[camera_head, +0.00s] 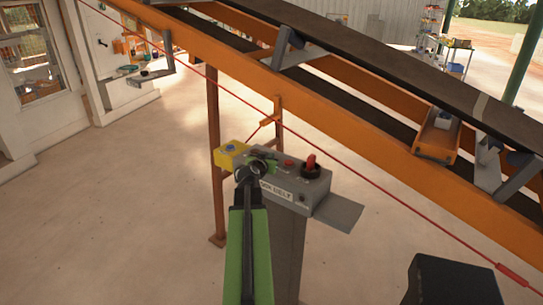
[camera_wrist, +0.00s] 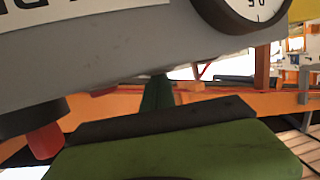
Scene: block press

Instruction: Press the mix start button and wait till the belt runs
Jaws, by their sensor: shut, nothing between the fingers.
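A grey control box (camera_head: 318,187) stands on a grey post, with a partly covered label that seems to read "BELT" on its front. A red button (camera_head: 288,163) and a red knob on a dark base (camera_head: 311,164) are on its top. A yellow box with a blue button (camera_head: 231,149) is at its left end. My gripper (camera_head: 260,166) is over the left part of the control box and hides what is there. No start button can be picked out for certain. In the wrist view my gripper's dark green fingers (camera_wrist: 158,94) are shut and empty, close to the grey box (camera_wrist: 100,70).
The dark conveyor belt (camera_head: 390,60) slopes across on an orange frame (camera_head: 340,110) behind the box. A red cord (camera_head: 345,160) runs along it. A grey plate (camera_head: 339,212) juts out right of the post. A black object (camera_head: 450,280) is at lower right. Floor at left is clear.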

